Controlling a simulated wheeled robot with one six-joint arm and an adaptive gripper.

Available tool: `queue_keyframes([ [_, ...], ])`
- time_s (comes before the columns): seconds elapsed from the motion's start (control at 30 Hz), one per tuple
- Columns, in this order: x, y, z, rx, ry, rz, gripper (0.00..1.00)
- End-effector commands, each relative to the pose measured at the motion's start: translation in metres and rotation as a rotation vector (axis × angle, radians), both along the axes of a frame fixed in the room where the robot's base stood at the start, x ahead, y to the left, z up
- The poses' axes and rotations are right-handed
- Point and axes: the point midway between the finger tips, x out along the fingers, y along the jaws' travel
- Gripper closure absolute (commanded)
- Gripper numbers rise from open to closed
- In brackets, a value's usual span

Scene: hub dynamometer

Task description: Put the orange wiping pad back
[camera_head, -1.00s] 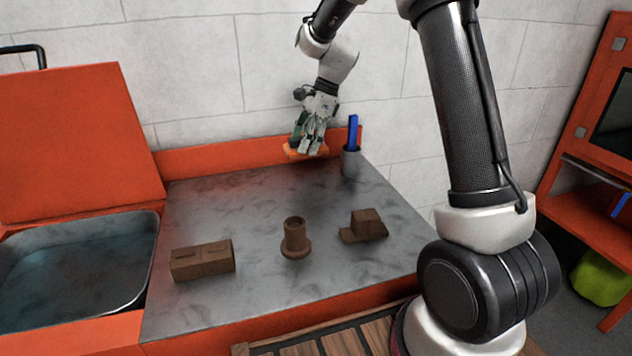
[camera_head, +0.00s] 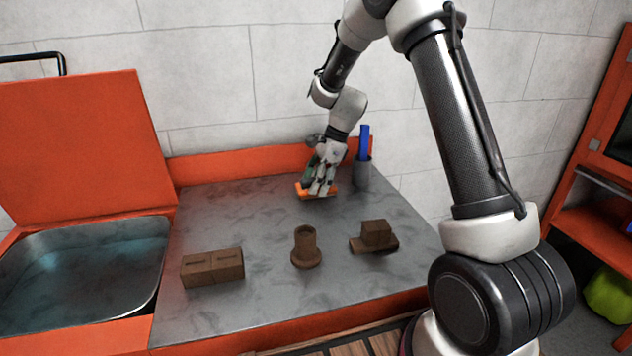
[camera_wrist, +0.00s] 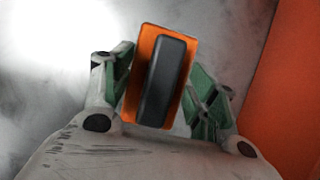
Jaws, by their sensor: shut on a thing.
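The orange wiping pad (camera_head: 316,191) is at the back of the grey worktop (camera_head: 225,212), under my gripper (camera_head: 322,183). In the wrist view the pad (camera_wrist: 142,62) shows its orange plate with a dark grip bar (camera_wrist: 163,80) on top. My gripper (camera_wrist: 163,95) has its green-lined fingers on either side of the bar and is shut on the pad. The pad is at or just above the worktop; I cannot tell whether it touches. Its underside is hidden.
A grey cup (camera_head: 362,175) with a blue item (camera_head: 363,141) stands right of my gripper. Brown parts, a block (camera_head: 212,268), a flanged tube (camera_head: 305,247) and a stepped piece (camera_head: 374,237), stand nearer the front. A basin (camera_head: 85,265) lies left. The left-middle worktop is clear.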

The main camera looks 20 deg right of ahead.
Motion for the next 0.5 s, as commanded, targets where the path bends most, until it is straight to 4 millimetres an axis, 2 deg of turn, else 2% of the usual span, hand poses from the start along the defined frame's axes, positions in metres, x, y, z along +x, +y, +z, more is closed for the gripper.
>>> queue_keyframes([
  [0.03,-0.0002,0.0000,-0.0018,0.000,0.001,0.000,0.64],
  [0.07,-0.0002,0.0000,-0.0022,0.000,0.001,0.000,0.40],
  [0.17,-0.0002,0.0001,-0.0017,0.000,0.000,0.000,0.22],
  [0.5,-0.0001,0.0001,-0.0010,0.000,0.000,0.000,0.20],
])
